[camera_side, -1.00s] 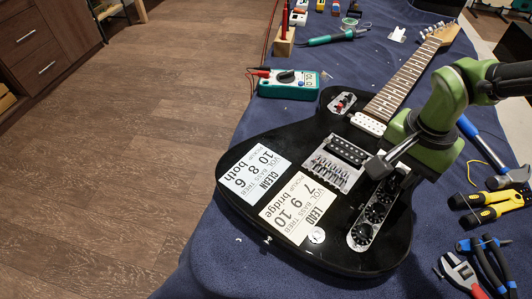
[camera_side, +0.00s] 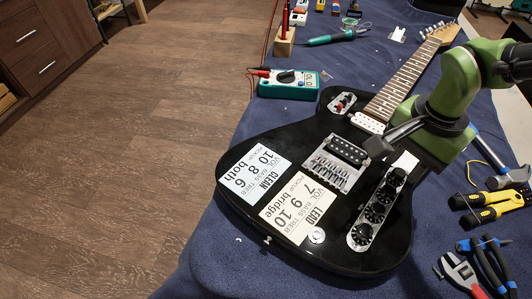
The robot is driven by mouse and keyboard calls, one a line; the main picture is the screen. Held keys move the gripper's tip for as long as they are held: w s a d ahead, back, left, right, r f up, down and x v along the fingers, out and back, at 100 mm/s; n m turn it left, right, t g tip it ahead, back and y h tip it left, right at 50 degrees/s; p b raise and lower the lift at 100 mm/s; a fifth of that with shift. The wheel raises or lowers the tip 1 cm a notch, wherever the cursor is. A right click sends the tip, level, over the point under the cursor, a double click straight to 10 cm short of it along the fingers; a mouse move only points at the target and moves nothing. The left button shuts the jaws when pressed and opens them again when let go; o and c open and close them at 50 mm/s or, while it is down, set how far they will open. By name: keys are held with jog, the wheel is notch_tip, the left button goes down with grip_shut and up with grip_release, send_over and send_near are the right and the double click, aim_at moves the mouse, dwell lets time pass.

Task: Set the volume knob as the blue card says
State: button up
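A pale blue card (camera_side: 254,169) on the black guitar (camera_side: 285,225) reads CLEAN, VOL 10, BASS 8, TREB 6, pickup both. Beside it a cream card (camera_side: 298,207) reads LEAD, VOL 7, BASS 9, TREB 10, pickup bridge. A chrome control plate (camera_side: 370,223) at the guitar's lower right carries several black knobs, including a front one (camera_side: 362,233) and a rear one (camera_side: 397,176). Their settings, and which is volume, are too small to tell. My gripper (camera_side: 376,147) is beyond the rear knob, near the pickups, apart from the knobs. Its finger gap cannot be made out.
A white patch (camera_side: 405,161) shows behind the rear knob. The bridge (camera_side: 331,172) and pickups lie left of the knobs. Pliers (camera_side: 487,262), yellow-handled tools (camera_side: 485,205) and a hammer lie right of the guitar. A multimeter (camera_side: 292,84) stands behind it.

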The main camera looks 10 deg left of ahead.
jog(key=shift+r, duration=2.3)
notch_tip(320, 180, up, 6)
